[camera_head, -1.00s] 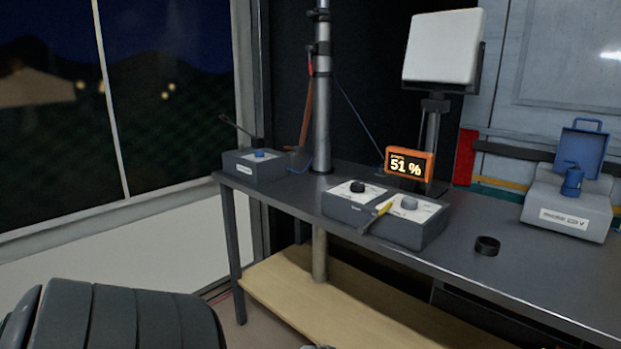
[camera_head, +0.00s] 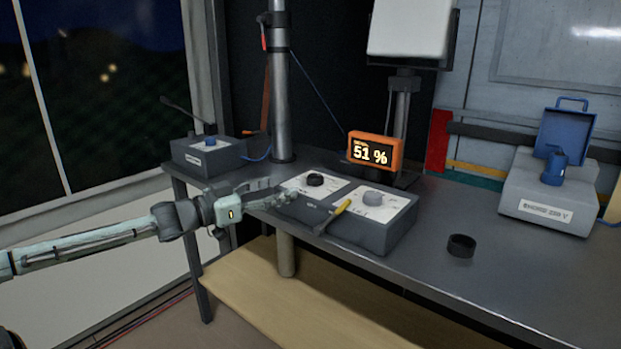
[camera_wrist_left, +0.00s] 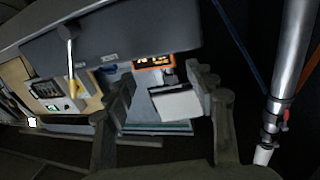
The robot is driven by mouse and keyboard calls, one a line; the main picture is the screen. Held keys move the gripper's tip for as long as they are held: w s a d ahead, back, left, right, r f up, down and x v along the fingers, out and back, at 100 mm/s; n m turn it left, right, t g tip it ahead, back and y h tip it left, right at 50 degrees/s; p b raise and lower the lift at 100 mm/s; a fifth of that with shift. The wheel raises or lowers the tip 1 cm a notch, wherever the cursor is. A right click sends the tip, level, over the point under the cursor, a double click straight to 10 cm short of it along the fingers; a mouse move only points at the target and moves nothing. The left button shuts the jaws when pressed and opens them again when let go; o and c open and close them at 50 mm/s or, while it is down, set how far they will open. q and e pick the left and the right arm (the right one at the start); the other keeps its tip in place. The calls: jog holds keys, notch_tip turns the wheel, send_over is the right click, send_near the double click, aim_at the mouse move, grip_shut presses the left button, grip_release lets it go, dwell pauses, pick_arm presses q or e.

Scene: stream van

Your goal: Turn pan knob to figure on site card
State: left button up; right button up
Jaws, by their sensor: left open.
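A grey control box (camera_head: 350,238) on the bench carries two white-faced dials. I cannot tell which is the pan knob. An orange display (camera_head: 375,150) behind it reads 51 %; it also shows in the left wrist view (camera_wrist_left: 154,61). My left gripper (camera_head: 284,190) is open and empty by the box's left end, near the black knob; contact is unclear. Its spread fingers show in the left wrist view (camera_wrist_left: 160,78). I cannot make out a site card. My right gripper is out of view.
A smaller grey box (camera_head: 208,157), a mast (camera_head: 281,90) and a blue-lidded unit (camera_head: 545,205) stand around. The bench's right front is clear.

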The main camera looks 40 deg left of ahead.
aim_at(309, 178)
pick_arm(q)
jog(key=b+x, duration=0.1)
jog(key=x, duration=0.1)
jog(key=shift+w, duration=0.35)
jog(key=shift+x, duration=1.55)
jog(key=shift+w+r, duration=0.15)
jog(key=shift+w, duration=0.3)
jog(key=shift+x, duration=0.75)
jog(key=shift+w+d+p, duration=0.25)
jog(key=shift+w+p, duration=0.1)
jog(key=shift+w, duration=0.05)
jog(key=shift+w+d, duration=0.1)
jog(key=shift+w, duration=0.25)
jog(key=shift+w+d+p, duration=0.25)
jog(key=shift+w+p, duration=0.05)
jog(key=shift+w, duration=0.4)
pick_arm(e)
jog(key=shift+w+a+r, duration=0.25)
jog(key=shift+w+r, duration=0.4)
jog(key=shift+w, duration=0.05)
pick_arm(q)
jog(key=shift+c, duration=0.2)
